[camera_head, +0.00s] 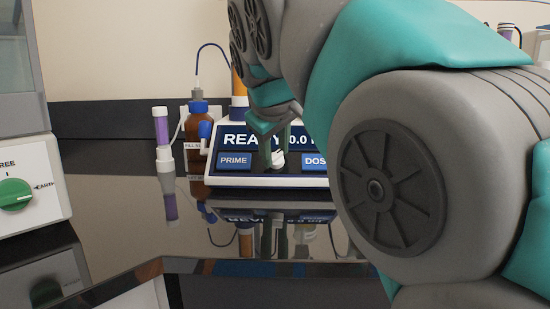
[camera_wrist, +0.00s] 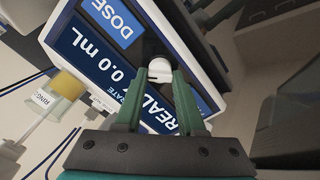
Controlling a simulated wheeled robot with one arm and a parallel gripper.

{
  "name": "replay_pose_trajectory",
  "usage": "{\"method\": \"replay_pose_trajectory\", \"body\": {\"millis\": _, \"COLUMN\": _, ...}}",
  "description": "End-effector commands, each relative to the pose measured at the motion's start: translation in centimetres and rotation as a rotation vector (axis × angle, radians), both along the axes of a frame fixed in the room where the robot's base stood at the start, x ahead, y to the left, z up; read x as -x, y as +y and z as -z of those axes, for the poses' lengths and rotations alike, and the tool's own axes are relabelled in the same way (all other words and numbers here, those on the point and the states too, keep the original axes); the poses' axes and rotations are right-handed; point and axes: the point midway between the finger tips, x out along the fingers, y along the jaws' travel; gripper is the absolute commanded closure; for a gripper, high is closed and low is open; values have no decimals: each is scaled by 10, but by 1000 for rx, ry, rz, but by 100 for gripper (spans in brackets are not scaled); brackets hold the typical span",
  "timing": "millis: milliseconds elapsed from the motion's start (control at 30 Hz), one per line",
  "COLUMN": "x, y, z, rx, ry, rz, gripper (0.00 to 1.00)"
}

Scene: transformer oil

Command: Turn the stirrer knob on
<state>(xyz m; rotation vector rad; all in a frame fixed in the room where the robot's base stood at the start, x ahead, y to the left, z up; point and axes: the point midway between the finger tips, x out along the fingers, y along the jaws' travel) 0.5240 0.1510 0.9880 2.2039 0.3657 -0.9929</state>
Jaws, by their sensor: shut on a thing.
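A dosing unit with a dark blue panel (camera_head: 260,180) stands on the glossy black bench, with "READY", "0.0", "PRIME" and "DOSE" on its face. A small white knob (camera_head: 279,160) sits between the PRIME and DOSE buttons. It also shows in the wrist view (camera_wrist: 160,68). My gripper (camera_wrist: 158,80) is shut on this white knob, with one green finger on each side of it. In the head view my gripper (camera_head: 272,150) comes down in front of the panel and partly hides its text. No label naming a stirrer is readable.
A brown bottle (camera_head: 199,150) with a blue cap and a purple-banded tube (camera_head: 162,140) stand left of the unit. A white device with a green knob (camera_head: 15,194), marked "EARTH", is at the far left. My arm hides the right side.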

Motion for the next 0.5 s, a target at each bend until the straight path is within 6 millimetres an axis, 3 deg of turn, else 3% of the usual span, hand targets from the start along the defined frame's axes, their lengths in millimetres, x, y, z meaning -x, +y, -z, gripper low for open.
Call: {"method": "replay_pose_trajectory", "body": {"millis": 500, "x": -1, "y": -2, "z": 4, "rx": -323, "ry": -7, "rz": 368, "gripper": 100}}
